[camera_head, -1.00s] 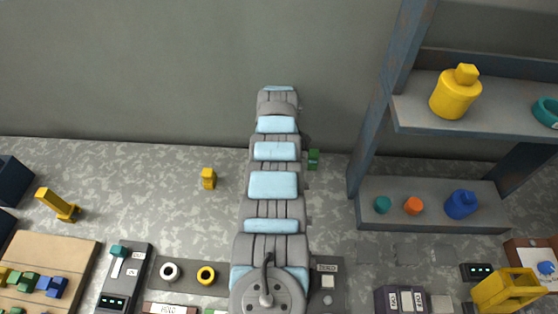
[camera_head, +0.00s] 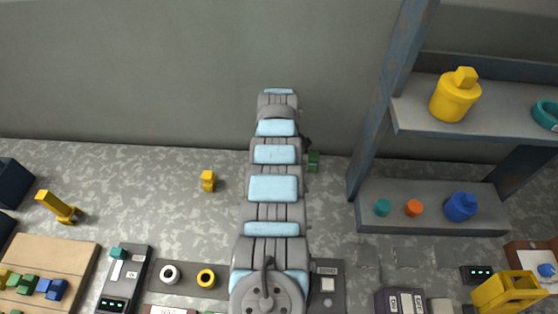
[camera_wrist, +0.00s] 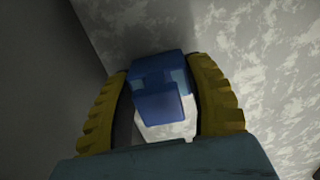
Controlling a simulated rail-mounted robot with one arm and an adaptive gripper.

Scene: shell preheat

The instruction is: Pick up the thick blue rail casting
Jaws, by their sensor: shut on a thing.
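The thick blue rail casting (camera_wrist: 158,92) shows in the wrist view between the two yellow ribbed fingers of my gripper (camera_wrist: 165,100). The fingers are shut on it, one on each side. A pale patch shows just below the casting between the fingers. In the head view my arm hides both my gripper and this casting. Smaller blue blocks (camera_head: 52,288) sit on the wooden board at the lower left, beside green and yellow ones.
A grey shelf unit (camera_head: 430,222) at the right holds teal, orange, blue and yellow items. A yellow block (camera_head: 208,181) and a green block (camera_head: 313,162) stand on the mottled surface on either side of my arm. A yellow stand (camera_head: 58,207) is at the left. The back wall (camera_head: 150,70) is bare.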

